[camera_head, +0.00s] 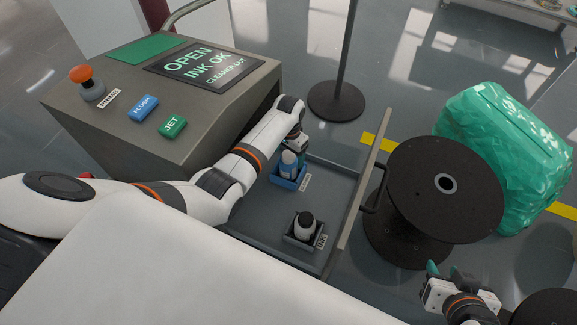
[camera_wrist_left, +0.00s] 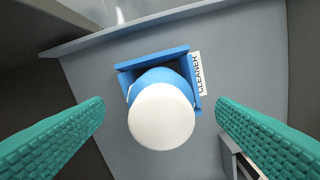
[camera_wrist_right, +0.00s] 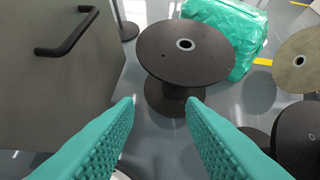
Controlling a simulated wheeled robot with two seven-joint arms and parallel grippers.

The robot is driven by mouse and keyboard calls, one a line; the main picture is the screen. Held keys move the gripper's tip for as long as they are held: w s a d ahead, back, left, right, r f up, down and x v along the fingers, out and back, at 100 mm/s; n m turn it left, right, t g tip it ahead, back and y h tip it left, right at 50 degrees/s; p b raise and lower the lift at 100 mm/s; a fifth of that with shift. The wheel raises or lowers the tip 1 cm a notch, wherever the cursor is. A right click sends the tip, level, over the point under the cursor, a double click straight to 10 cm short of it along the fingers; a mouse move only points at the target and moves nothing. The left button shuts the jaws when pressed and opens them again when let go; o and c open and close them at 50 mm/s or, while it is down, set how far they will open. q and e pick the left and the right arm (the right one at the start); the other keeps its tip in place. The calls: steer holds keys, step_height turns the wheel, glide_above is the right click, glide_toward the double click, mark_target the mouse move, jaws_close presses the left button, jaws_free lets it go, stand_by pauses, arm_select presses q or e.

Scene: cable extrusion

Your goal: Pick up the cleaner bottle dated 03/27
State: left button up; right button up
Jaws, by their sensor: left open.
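A bottle with a white cap and blue body (camera_wrist_left: 162,115) stands in a blue square holder (camera_wrist_left: 125,66) beside a label reading CLEANER (camera_wrist_left: 197,74). The same bottle (camera_head: 289,160) shows in the head view, partly behind my left gripper (camera_head: 297,142). No date is readable on it. In the left wrist view my left gripper (camera_wrist_left: 160,118) is open, its teal fingers apart on either side of the bottle and not touching it. My right gripper (camera_head: 442,280) is away at the lower right; its teal fingers (camera_wrist_right: 160,115) are apart and empty.
The grey drawer (camera_head: 255,215) also holds a dark bottle (camera_head: 304,224) in a grey holder. A control console (camera_head: 160,95) with a screen reading CLEANER OUT stands at left. A black cable reel (camera_head: 444,190) and green wrapped bundle (camera_head: 505,155) stand right of the drawer front (camera_head: 362,180).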

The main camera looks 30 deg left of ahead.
arm_select(q)
steer(key=f+b, duration=0.1)
steer(key=f, duration=0.2)
steer(key=f+b, duration=0.1)
steer(key=shift+s+f+b, duration=0.25)
steer(key=shift+f+b, duration=0.05)
steer(key=shift+f, duration=0.15)
arm_select(e)
steer(key=w+a+r+t+y, duration=0.2)
steer(key=w+a+r+t, duration=0.1)
steer(key=w+r+t, duration=0.3)
step_height(320, 180, up, 3)
steer(key=shift+w+f+t, duration=0.15)
steer(key=shift+w+t, duration=0.15)
steer(key=shift+t, duration=0.5)
arm_select(q)
steer(key=shift+c, duration=0.3)
steer(key=c, duration=1.1)
